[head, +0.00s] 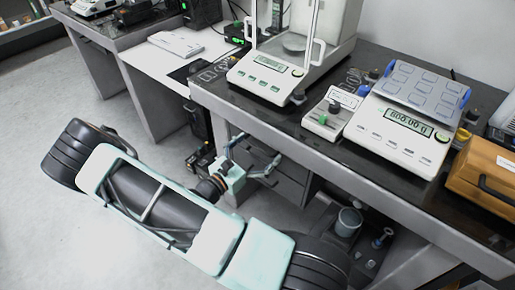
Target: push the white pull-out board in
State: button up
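A flat white board (150,62) lies at the upper left of the head view, level with the tables and beside the dark weighing table. I take it to be the pull-out board; how far it sticks out is hard to tell.
The weighing table (300,132) carries a glass-shielded balance (268,75), a flat scale (400,132) and an orange case (485,175). Dark drawers (282,180) stand below. A dark base with a metal cup (348,222) is at lower right. The floor (40,220) at left is clear.

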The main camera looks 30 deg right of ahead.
jog(key=shift+a, duration=0.2)
jog(key=v, duration=1.1)
jog(key=shift+s+a, duration=0.15)
jog(key=shift+a, duration=0.25)
